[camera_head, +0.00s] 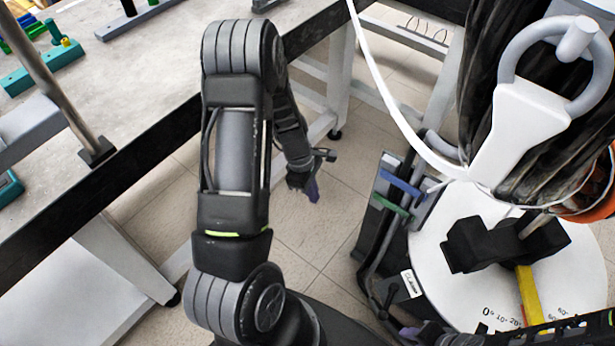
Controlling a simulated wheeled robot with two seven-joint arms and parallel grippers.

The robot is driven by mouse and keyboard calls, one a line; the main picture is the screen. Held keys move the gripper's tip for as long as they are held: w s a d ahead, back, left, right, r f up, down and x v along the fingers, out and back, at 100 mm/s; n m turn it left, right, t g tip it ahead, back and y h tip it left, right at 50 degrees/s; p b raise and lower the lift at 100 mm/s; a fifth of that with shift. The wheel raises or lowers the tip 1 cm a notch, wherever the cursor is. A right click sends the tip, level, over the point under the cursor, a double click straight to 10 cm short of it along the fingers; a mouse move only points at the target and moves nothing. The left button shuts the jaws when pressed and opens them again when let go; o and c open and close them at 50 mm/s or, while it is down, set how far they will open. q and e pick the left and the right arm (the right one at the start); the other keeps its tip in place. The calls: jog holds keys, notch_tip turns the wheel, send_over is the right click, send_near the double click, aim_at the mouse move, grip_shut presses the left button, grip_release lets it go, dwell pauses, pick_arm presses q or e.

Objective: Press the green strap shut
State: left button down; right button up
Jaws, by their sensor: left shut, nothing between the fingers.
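The green strap (391,206) is a short green strip on the dark upright holder (370,240) right of centre. It lies just below a blue strap (401,184). Whether the green strap is open or shut is too small to tell. My right gripper (410,332) shows only as a purple tip at the bottom edge; its fingers are mostly hidden.
A white round plate (440,275) with angle marks stands right of the holder. Above it hang a dark coil (480,90) and a white handled piece (515,130) with a white cable. A grey table (130,110) fills the left. Tiled floor lies between.

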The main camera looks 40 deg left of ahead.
pick_arm(q)
jog(key=p+v, duration=0.1)
jog(key=v, duration=0.5)
jog(key=shift+a, duration=0.35)
jog(key=shift+s, duration=0.1)
jog(key=s+d+f+m+t+y+p, duration=0.1)
jog(key=d+f+m+t+p, duration=0.15)
jog(key=d+m+p, duration=0.75)
jog(key=s+d+r+m+g+h+p, duration=0.1)
jog(key=s+d+m, duration=0.3)
jog(key=d, duration=0.6)
jog(key=s+d+r+m+g+h+p, duration=0.1)
jog(key=s+d+r+m, duration=0.1)
jog(key=s+d+m, duration=0.3)
jog(key=s+d, duration=0.3)
jog(key=d, duration=0.2)
jog(key=shift+r+g, duration=0.1)
jog(key=shift+g, duration=0.15)
